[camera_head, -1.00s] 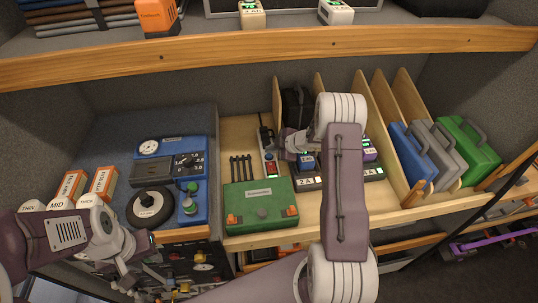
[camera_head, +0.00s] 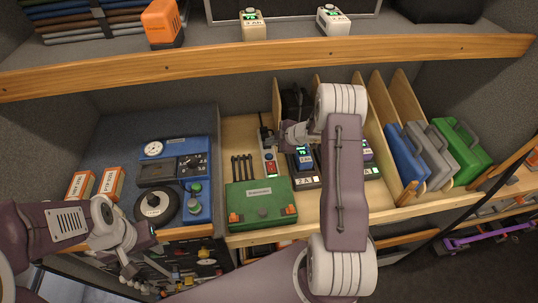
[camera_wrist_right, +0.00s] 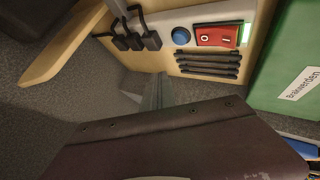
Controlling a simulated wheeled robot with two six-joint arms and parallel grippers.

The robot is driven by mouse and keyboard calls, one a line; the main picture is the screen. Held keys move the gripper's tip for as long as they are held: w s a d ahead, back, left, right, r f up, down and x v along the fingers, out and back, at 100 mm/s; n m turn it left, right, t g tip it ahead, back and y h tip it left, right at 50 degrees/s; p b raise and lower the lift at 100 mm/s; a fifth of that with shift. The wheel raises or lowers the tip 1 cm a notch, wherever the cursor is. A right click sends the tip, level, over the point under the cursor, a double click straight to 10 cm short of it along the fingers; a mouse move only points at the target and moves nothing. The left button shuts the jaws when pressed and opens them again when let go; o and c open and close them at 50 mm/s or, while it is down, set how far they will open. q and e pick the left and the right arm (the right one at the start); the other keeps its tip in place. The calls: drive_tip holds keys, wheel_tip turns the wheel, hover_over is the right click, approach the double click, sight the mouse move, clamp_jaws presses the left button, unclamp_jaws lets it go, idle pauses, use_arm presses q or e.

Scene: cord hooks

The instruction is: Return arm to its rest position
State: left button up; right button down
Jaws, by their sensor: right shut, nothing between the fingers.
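My right arm (camera_head: 345,185) reaches up from the bottom of the head view over the wooden bench. Its gripper (camera_head: 285,134) is above the power strip, near the dividers, shut and empty. In the right wrist view its narrow grey fingers (camera_wrist_right: 156,92) point toward the strip, with a dark arm part across the bottom. My left gripper (camera_head: 145,275) hangs at the lower left, in front of the bench edge; its fingers are too small to tell open or shut.
A power strip (camera_head: 269,163) with a red switch and a green case (camera_head: 261,203) lie below my right gripper. Chargers (camera_head: 306,158) and wooden dividers (camera_head: 407,100) are close to the right arm. A shelf (camera_head: 270,62) crosses above. A blue device (camera_head: 175,150) stands left.

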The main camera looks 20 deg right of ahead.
idle(0.4)
drive_tip(key=s+a+m+g+h+b, duration=0.1)
drive_tip(key=s+a+m+g+b, duration=0.1)
drive_tip(key=s+m, duration=0.3)
drive_tip(key=s+a+f+m+g+h+b, duration=0.1)
drive_tip(key=s+a+m+b, duration=0.3)
drive_tip(key=s, duration=0.9)
drive_tip(key=s+a+m+g+h+b, duration=0.2)
drive_tip(key=s+a+m+g+b, duration=0.1)
drive_tip(key=s, duration=0.7)
drive_tip(key=shift+a+f+m+g, duration=0.15)
drive_tip(key=shift+a+m+g, duration=0.5)
drive_tip(key=shift+m, duration=0.65)
drive_tip(key=shift+s+a, duration=0.1)
drive_tip(key=shift+a, duration=0.1)
idle(3.3)
